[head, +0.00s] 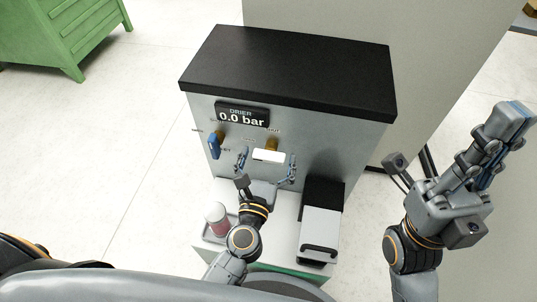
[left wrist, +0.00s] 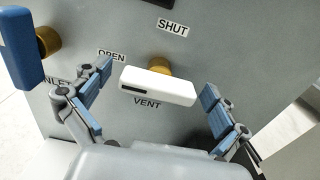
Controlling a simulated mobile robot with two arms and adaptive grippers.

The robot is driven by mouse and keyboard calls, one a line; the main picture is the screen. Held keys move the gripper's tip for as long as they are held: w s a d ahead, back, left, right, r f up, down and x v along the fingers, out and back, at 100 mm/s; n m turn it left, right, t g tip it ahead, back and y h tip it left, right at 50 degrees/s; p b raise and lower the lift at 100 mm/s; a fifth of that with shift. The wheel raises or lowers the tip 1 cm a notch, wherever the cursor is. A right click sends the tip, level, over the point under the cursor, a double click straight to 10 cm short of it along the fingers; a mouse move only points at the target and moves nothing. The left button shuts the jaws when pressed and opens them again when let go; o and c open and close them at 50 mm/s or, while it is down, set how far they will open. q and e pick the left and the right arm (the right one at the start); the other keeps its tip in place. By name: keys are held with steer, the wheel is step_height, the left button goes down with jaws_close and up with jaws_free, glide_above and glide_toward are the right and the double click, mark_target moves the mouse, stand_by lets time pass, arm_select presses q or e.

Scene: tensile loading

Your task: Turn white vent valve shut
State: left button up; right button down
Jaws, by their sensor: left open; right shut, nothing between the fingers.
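The white vent valve handle (head: 268,156) lies roughly horizontal on its brass stem (head: 272,143) on the front of the grey drier. In the left wrist view the white handle (left wrist: 157,86) points toward the OPEN label (left wrist: 111,55), tilted slightly, with the SHUT label (left wrist: 172,28) above. My left gripper (head: 266,165) is open, its fingers (left wrist: 155,100) to either side of the handle, apart from it. My right gripper (head: 512,122) is shut and empty, held up at the far right.
A blue inlet valve handle (head: 214,146) hangs near vertical left of the white one. The display (head: 242,115) reads 0.0 bar. Below are a red-and-white cylinder (head: 216,216) on a tray and a black-and-grey box (head: 320,222). A green cabinet (head: 70,35) stands far left.

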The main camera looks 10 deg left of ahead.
arm_select(q)
steer(key=c, duration=1.2)
steer(key=shift+o, duration=0.2)
